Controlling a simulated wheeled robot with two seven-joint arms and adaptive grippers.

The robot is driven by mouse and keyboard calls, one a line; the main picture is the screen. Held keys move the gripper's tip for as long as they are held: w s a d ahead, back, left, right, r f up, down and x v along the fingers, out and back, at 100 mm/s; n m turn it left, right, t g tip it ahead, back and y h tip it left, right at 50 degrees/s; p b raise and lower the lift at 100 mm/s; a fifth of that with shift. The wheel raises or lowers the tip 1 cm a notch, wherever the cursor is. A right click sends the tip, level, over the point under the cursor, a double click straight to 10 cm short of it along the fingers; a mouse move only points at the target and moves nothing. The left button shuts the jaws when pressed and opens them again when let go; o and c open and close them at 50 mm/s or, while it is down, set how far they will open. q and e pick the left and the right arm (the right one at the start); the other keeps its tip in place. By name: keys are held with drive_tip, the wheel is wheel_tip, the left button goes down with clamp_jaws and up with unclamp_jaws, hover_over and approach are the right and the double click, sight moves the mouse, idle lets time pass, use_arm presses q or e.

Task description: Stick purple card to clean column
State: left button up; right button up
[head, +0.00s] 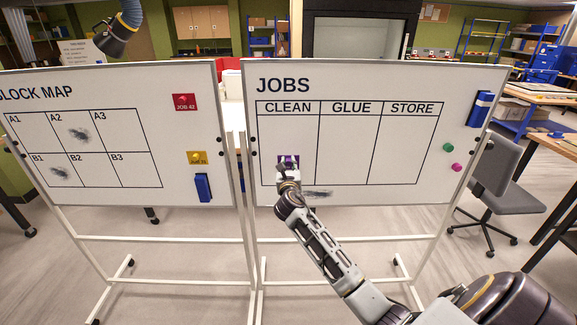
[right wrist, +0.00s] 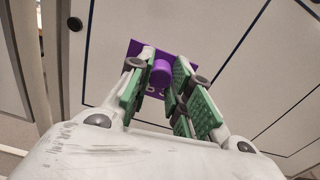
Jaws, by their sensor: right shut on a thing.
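The purple card (head: 288,160) is at the lower part of the CLEAN column (head: 288,133) on the JOBS board (head: 340,90). My right gripper (head: 288,172) is in front of it, shut on the card's purple knob. In the right wrist view the card (right wrist: 134,47) lies against or very near the white board, with the knob (right wrist: 162,72) between the green finger pads of the gripper (right wrist: 160,82). I cannot tell whether the card touches the board. My left gripper is not in view.
The block map board (head: 90,170) stands at left with a red card (head: 185,102), a yellow card (head: 197,158) and a blue eraser (head: 203,187). Another blue eraser (head: 481,109) and green (head: 448,147) and pink (head: 457,167) magnets are on the JOBS board. A grey chair (head: 495,170) stands right.

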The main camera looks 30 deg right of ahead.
sight(288, 157)
drive_tip(key=shift+x, duration=2.75)
drive_tip(key=shift+r, duration=0.1)
drive_tip(key=shift+o, duration=0.9)
drive_tip(key=shift+w+d, duration=0.35)
drive_tip(key=shift+w, duration=0.25)
drive_tip(key=o, duration=0.8)
